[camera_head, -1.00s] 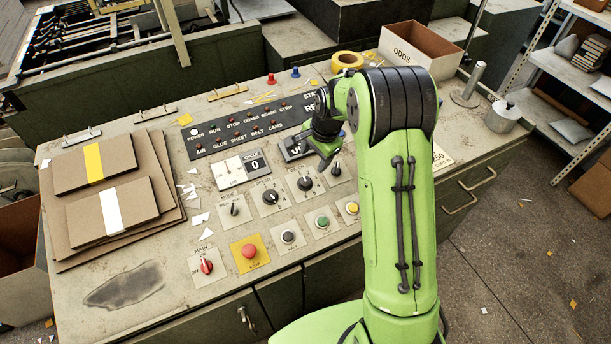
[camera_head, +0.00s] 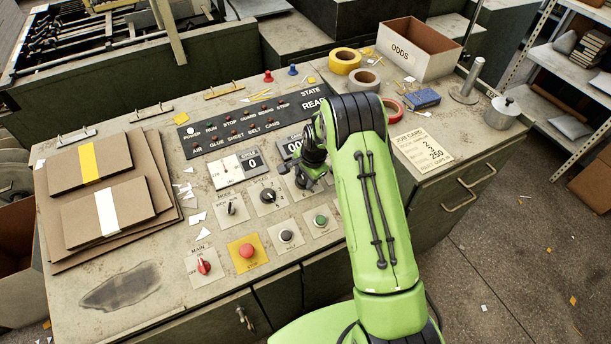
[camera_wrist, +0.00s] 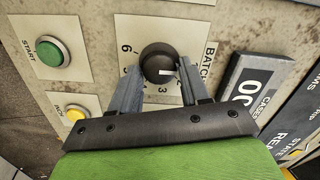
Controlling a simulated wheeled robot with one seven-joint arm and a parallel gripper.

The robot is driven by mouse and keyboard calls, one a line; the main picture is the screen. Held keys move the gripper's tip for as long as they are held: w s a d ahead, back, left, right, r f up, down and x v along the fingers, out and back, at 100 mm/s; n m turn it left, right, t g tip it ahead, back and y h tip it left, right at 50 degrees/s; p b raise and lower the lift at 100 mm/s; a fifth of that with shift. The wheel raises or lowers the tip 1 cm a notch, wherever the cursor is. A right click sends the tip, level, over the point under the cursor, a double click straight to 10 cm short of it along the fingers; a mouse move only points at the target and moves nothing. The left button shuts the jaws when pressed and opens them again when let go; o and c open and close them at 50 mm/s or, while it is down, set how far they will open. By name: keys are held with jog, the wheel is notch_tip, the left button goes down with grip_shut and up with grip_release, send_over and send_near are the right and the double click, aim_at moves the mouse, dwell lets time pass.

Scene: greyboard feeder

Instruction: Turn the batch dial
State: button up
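The batch dial (camera_wrist: 157,62) is a round black knob on a pale plate marked BATCH, with numbers around it. In the wrist view its white mark points to the right and slightly down. My gripper (camera_wrist: 160,74) is open, with one finger on each side of the dial. I cannot tell whether the fingers touch it. In the head view my gripper (camera_head: 310,178) is over the dial's place on the panel and hides most of it.
The speed dial (camera_head: 268,196) is just left. Start (camera_head: 320,220), stop (camera_head: 247,251) and main (camera_head: 204,267) controls lie nearer the front. The cases counter (camera_wrist: 258,86) is close by. A job card (camera_head: 422,147) reads 2, 3, 250. Tape rolls (camera_head: 345,62) and an ODDS box (camera_head: 420,50) stand behind.

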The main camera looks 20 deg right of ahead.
jog(key=c, duration=0.7)
jog(key=shift+o, duration=0.2)
jog(key=shift+m, duration=0.4)
jog(key=m+b, duration=0.2)
jog(key=m, duration=0.1)
jog(key=shift+s, duration=0.1)
jog(key=shift+m+t+b, duration=0.3)
jog(key=shift+m+b, duration=0.05)
jog(key=shift+m, duration=1.65)
jog(key=o, duration=1)
jog(key=shift+s, duration=0.1)
jog(key=shift+o, duration=0.2)
